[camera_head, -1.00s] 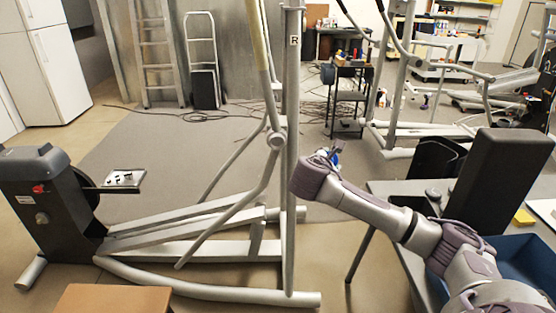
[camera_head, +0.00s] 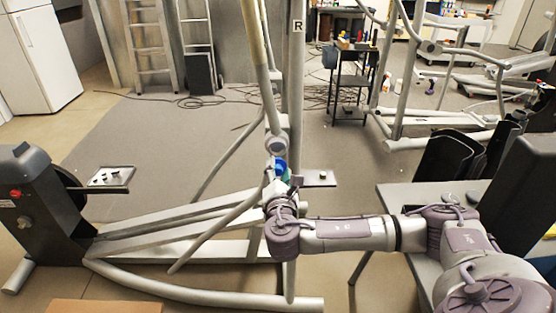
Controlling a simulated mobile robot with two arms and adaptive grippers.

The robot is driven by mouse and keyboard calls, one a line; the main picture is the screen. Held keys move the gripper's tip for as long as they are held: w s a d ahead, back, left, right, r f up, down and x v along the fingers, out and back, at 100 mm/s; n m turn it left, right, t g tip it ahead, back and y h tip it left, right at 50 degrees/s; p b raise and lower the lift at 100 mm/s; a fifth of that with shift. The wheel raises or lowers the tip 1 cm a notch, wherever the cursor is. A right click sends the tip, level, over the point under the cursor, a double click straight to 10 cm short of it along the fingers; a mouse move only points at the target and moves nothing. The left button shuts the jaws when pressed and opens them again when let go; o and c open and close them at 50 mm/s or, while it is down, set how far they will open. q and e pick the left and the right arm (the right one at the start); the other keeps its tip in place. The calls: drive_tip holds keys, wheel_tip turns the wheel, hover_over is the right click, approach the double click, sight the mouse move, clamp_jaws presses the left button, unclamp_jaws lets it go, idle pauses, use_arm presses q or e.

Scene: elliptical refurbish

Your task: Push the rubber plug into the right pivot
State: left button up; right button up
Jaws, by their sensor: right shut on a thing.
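The elliptical's upright marked R (camera_head: 298,26) stands in the middle of the head view. A round grey pivot (camera_head: 277,145) sits at the joint of its moving arm. My right gripper (camera_head: 281,172) is just below the pivot, close to it. Whether they touch is hard to tell. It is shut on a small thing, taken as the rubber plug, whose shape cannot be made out. Blue and green show at the gripper's end. My right arm comes in from the right and covers the lower upright. My left gripper is not in view.
The elliptical's rails and flywheel housing (camera_head: 38,205) lie at the left. A small plate (camera_head: 320,178) shows right of the upright. A grey table (camera_head: 392,196) with black parts is at the right. A wooden surface (camera_head: 105,306) is at the bottom. The grey mat behind is mostly clear.

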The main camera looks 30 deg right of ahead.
sight(278, 163)
drive_tip(key=shift+w+d, duration=0.1)
drive_tip(key=shift+w, duration=0.15)
drive_tip(key=shift+w+d+r+b, duration=0.2)
drive_tip(key=shift+w+b, duration=0.1)
drive_tip(key=shift+b, duration=0.15)
drive_tip(key=shift+w+d, duration=0.2)
drive_tip(key=shift+w, duration=0.1)
drive_tip(key=shift+b+x, duration=0.35)
drive_tip(key=shift+x, duration=0.4)
drive_tip(key=shift+w+d, duration=0.25)
drive_tip(key=shift+w, duration=0.1)
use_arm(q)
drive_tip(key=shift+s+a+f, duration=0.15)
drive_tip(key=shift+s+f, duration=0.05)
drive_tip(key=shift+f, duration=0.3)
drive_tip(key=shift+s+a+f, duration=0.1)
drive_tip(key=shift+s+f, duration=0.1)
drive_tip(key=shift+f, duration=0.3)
use_arm(e)
drive_tip(key=shift+w, duration=0.1)
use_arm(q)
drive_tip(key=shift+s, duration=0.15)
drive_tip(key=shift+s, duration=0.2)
use_arm(e)
clamp_jaws()
